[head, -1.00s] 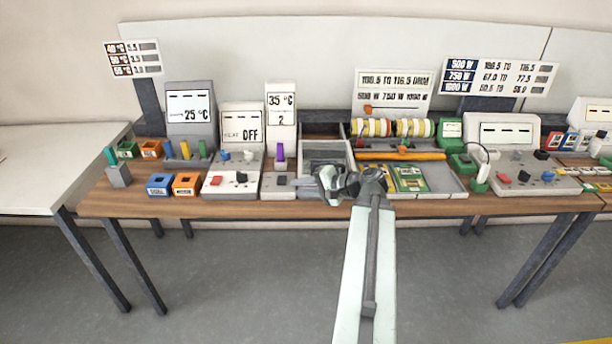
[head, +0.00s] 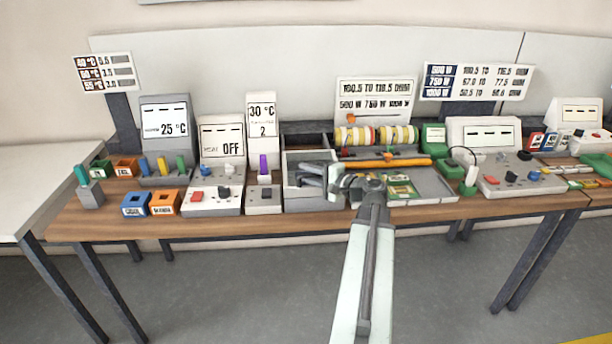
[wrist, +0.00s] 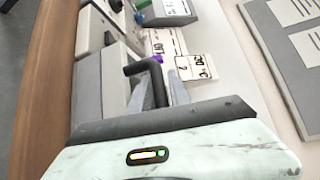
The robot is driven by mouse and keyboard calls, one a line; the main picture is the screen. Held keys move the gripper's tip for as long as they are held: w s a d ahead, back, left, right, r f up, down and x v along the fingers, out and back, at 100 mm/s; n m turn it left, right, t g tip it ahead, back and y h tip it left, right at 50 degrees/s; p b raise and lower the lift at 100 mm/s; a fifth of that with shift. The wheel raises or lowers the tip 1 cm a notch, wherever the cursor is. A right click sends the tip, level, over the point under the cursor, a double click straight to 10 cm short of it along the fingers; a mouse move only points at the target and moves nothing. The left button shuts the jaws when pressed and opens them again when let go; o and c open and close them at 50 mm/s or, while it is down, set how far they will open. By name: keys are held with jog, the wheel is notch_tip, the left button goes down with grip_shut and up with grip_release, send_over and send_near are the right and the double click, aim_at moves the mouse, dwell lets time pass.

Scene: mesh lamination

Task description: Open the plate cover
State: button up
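The plate unit (head: 290,200) is a grey box in the middle of the table in the head view. My gripper (head: 306,177) is over its front part and hides some of it. In the wrist view the grey body of what looks like this unit (wrist: 90,88) shows at left. A black bent handle (wrist: 138,68), seemingly on its cover, reaches between the two grey fingers of my gripper (wrist: 158,82). The fingers look apart, with the bar between them. Whether either finger touches the bar is not clear. The cover looks down, though my arm partly hides it.
A device with a purple lever (head: 263,164) stands just left of the plate unit, its display reading 30 °C. A tray (head: 440,187) with a green board lies at right, below an orange bar (head: 390,162). The floor in front of the table is clear.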

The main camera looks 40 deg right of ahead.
jog(key=shift+w, duration=0.15)
grip_shut()
jog(key=shift+a, duration=0.15)
dwell(1.2)
